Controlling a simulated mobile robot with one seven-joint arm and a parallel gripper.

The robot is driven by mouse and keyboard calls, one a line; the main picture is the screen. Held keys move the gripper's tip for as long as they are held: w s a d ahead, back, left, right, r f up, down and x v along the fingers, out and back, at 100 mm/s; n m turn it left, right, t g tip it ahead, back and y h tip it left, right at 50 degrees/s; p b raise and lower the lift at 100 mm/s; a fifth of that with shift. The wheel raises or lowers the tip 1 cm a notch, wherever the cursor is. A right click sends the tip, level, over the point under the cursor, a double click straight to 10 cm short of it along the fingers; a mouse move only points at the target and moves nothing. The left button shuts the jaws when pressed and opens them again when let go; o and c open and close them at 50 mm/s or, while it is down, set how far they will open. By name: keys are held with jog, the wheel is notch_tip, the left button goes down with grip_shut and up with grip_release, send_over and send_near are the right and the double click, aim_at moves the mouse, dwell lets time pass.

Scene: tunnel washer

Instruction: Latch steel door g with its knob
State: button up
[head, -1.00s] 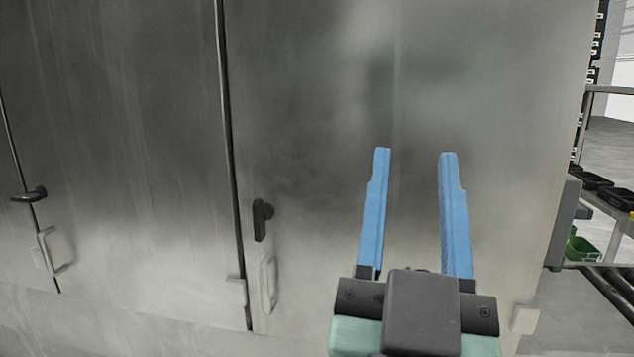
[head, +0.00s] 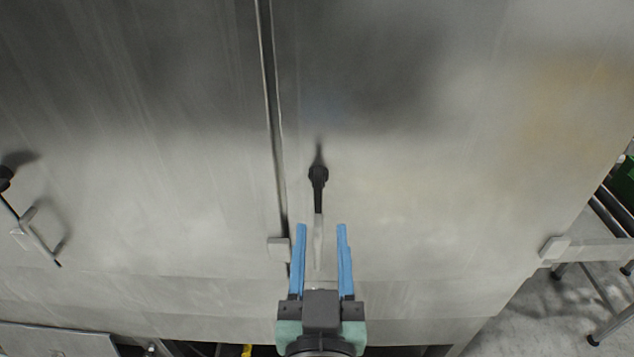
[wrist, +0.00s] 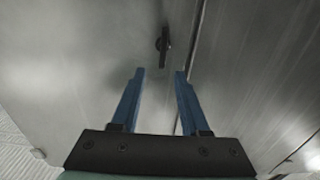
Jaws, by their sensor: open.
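The steel door (head: 450,150) is a large grey panel to the right of a vertical seam. Its black knob (head: 318,176) sits near that seam, with its lever hanging straight down. The knob also shows in the wrist view (wrist: 163,42), beyond the fingertips. Below it a pale handle (head: 318,242) shows, partly hidden by my gripper. My gripper (head: 321,228) has two blue fingers, open and empty, pointing up toward the knob. In the head view the fingertips are just below the knob and do not touch it.
Another steel panel (head: 130,150) lies left of the seam, with a black knob (head: 6,178) and a pale handle (head: 40,236) at its far left. A bracket (head: 278,248) sticks out by the seam. Metal rollers (head: 612,212) and a frame stand at the right.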

aim_at(318, 190)
jog(key=w+b, duration=0.1)
jog(key=b, duration=0.2)
jog(key=w+b, duration=0.1)
jog(key=b, duration=0.3)
jog(key=shift+w+a+f, duration=0.15)
jog(key=shift+w+f, duration=0.1)
jog(key=shift+f, duration=0.05)
jog(key=shift+w+a+b, duration=0.1)
jog(key=shift+w+b, duration=0.1)
jog(key=shift+b, duration=0.9)
jog(key=shift+w+r+b, duration=0.1)
jog(key=shift+w+b, duration=0.85)
jog(key=shift+w, duration=0.3)
jog(key=w, duration=0.1)
jog(key=w+p, duration=0.2)
jog(key=shift+w+r, duration=0.3)
jog(key=shift+w, duration=0.05)
jog(key=shift+w+f, duration=0.15)
jog(key=shift+w, duration=0.65)
